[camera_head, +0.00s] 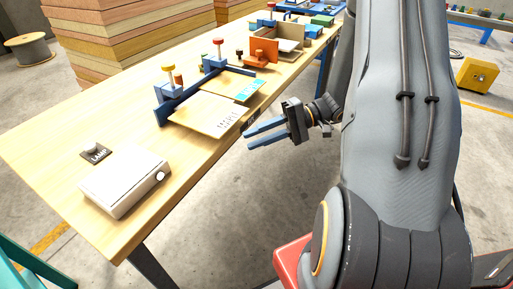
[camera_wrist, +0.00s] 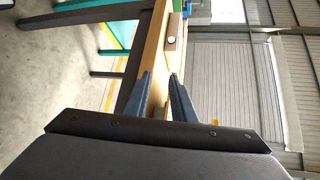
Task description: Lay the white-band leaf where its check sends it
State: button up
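Two pale veneer leaves lie on the wooden table against a blue fence (camera_head: 190,95) in the head view. The nearer leaf (camera_head: 203,112) has small dark print near its right end. The farther leaf (camera_head: 228,84) has a teal patch (camera_head: 248,90) at its right end. I cannot make out a white band on either. My gripper (camera_head: 249,140) is beyond the table's right edge, off the leaves, with its fingers apart and nothing between them. The wrist view also shows my gripper (camera_wrist: 161,85) open and empty, with the table edge behind it.
A white box (camera_head: 125,185) with a round knob and a dark plate marked LAMP (camera_head: 96,152) are at the table's near end. An orange block (camera_head: 262,52) and bins stand farther back. A tall board stack (camera_head: 125,45) is behind the table (camera_head: 65,140).

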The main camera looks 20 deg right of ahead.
jog(key=s+a+r+n+h, duration=0.1)
jog(key=s+a+h, duration=0.1)
jog(key=s+h, duration=0.2)
jog(key=s+a+r+n+g+h, duration=0.1)
jog(key=s+h, duration=0.4)
jog(key=h, duration=0.6)
jog(key=shift+s+a+n, duration=0.25)
jog(key=shift+a+n, duration=0.45)
jog(key=shift+a, duration=0.3)
jog(key=shift+r, duration=0.1)
dwell(0.5)
